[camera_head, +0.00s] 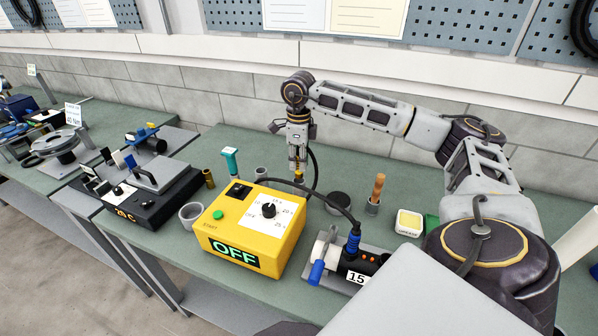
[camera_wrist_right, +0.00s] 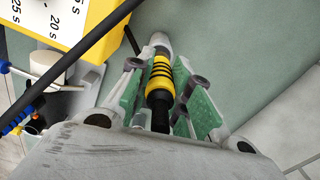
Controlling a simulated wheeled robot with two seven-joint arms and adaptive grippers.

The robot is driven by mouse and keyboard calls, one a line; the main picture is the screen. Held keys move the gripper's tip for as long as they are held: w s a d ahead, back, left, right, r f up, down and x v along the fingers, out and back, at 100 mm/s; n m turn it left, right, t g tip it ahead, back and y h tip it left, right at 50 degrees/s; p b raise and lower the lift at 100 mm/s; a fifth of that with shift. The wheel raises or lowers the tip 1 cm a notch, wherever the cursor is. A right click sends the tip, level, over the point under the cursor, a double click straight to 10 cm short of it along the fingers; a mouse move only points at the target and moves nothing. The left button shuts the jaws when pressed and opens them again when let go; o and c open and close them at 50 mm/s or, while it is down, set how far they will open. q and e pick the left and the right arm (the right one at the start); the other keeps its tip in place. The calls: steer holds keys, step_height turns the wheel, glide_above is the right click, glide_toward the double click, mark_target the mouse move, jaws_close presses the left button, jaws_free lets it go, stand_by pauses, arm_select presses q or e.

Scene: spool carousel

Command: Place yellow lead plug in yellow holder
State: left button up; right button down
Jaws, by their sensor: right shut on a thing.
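My right gripper (camera_head: 298,172) hangs above the bench, behind the yellow timer box. It is shut on the yellow lead plug (camera_head: 299,178), which points downward. In the right wrist view the plug (camera_wrist_right: 160,78) shows yellow and black rings between the green finger pads of the gripper (camera_wrist_right: 160,92). A light grey round end (camera_wrist_right: 159,40) shows beyond the rings; I cannot tell whether it is the plug's tip or a separate part. No holder clearly marked yellow can be made out. My left gripper is not in view.
The yellow timer box (camera_head: 249,240) reads OFF. A black cable loops over it to a device with a blue connector (camera_head: 352,243). A dark cup (camera_head: 339,203), a wooden-handled tool (camera_head: 377,187), a grey cup (camera_head: 191,216) and a brass cylinder (camera_head: 208,178) stand around.

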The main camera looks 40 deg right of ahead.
mark_target(299, 172)
steer(key=shift+f, duration=0.3)
steer(key=shift+f, duration=1.85)
steer(key=shift+f, duration=0.15)
steer(key=c, duration=1.3)
jaws_free()
